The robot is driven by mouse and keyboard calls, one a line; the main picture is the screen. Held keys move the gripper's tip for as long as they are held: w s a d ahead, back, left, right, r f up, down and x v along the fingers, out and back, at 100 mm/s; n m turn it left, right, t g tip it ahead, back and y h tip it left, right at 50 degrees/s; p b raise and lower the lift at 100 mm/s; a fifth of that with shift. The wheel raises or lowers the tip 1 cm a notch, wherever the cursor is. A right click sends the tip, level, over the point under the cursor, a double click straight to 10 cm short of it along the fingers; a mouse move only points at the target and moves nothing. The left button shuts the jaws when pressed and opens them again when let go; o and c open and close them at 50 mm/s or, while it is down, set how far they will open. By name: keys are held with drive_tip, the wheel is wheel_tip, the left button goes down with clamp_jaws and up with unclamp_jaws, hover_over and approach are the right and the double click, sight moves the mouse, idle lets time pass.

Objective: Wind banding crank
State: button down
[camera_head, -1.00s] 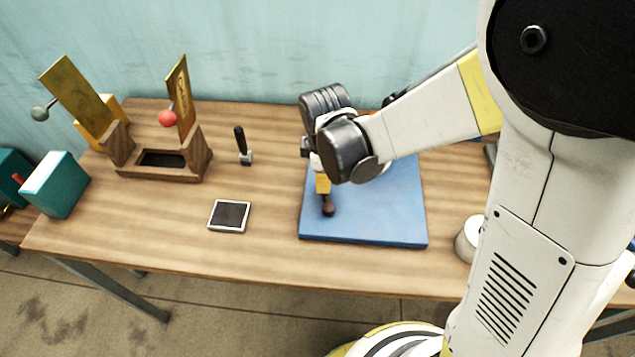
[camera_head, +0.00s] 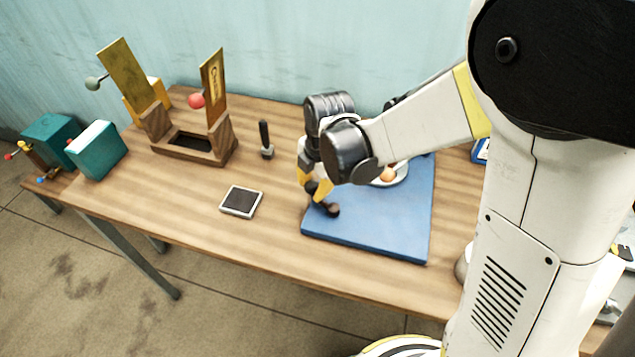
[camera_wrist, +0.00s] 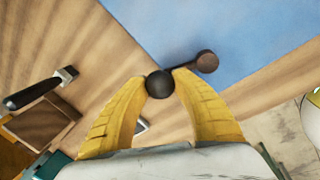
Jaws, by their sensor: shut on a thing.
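The banding crank (camera_head: 329,207) lies at the left front of the blue board (camera_head: 385,242). It has a brown round end (camera_wrist: 207,62) over the board and a dark ball knob (camera_wrist: 159,84), joined by a short dark arm. My gripper (camera_head: 314,190) points down at the board's left edge. Its two yellow fingers are shut on the dark knob, one on each side, as the wrist view (camera_wrist: 159,88) shows. The brown end is apart from the fingers. My arm hides part of the board behind the gripper.
A pale dish (camera_head: 398,175) with an orange-brown thing stands at the board's back. Left of the board are a small dark-topped tray (camera_head: 241,201), a black-handled brush (camera_head: 265,140) and a wooden stand (camera_head: 195,150) with upright plates. The table between them is clear.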

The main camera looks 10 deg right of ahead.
drive_tip(key=n, duration=0.1)
drive_tip(key=s+a+n, duration=0.1)
drive_tip(key=shift+s+n, duration=0.15)
drive_tip(key=shift+n, duration=0.25)
drive_tip(key=shift+s+a+n+g+y, duration=0.2)
drive_tip(key=shift+s+n, duration=0.2)
drive_tip(key=shift+n, duration=0.4)
drive_tip(key=shift+s+a+n+g+y, duration=0.2)
drive_tip(key=shift+s+n, duration=0.2)
drive_tip(key=shift+n, duration=0.4)
drive_tip(key=c, duration=1)
unclamp_jaws()
drive_tip(key=shift+r, duration=0.1)
drive_tip(key=r, duration=0.4)
drive_tip(key=d+r, duration=0.1)
drive_tip(key=r, duration=0.2)
drive_tip(key=s+d+r, duration=0.1)
drive_tip(key=r, duration=0.3)
drive_tip(key=shift+r, duration=0.3)
